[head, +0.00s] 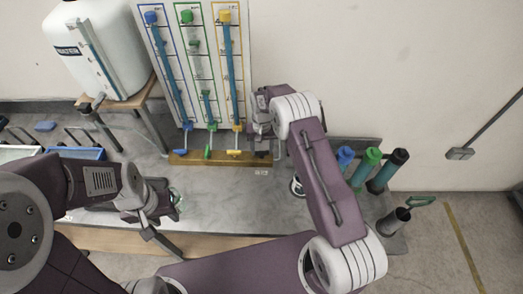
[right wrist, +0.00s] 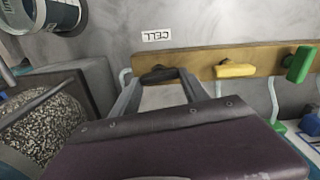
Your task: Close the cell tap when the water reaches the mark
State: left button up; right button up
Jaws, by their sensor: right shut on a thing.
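A wooden rail (head: 215,158) below a white tube panel carries a row of coloured taps; it also shows in the right wrist view (right wrist: 200,62). In the right wrist view a dark tap handle (right wrist: 158,75) sits at the rail's end beside a label reading CELL (right wrist: 156,35), seen upside down. My right gripper (right wrist: 158,82) is shut on this dark handle. In the head view my right gripper (head: 264,132) is at the rail's right end. A gravel-filled container (right wrist: 40,125) shows at the left in the right wrist view. No water mark can be made out. My left gripper (head: 165,205) is low over the bench; its jaws are unclear.
The panel (head: 160,60) holds blue, green and yellow tubes. A white tank (head: 100,45) stands on a wooden stand at left. A round cup (head: 297,187) is beside my right arm. Coloured cylinders (head: 370,163) stand at right. The bench (head: 225,200) is clear in the middle.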

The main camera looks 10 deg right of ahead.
jog(key=shift+m, duration=0.7)
jog(key=o, duration=1.4)
notch_tip(320, 180, up, 9)
jog(key=shift+r+b, duration=0.1)
jog(key=shift+b, duration=1.15)
jog(key=shift+d, duration=0.1)
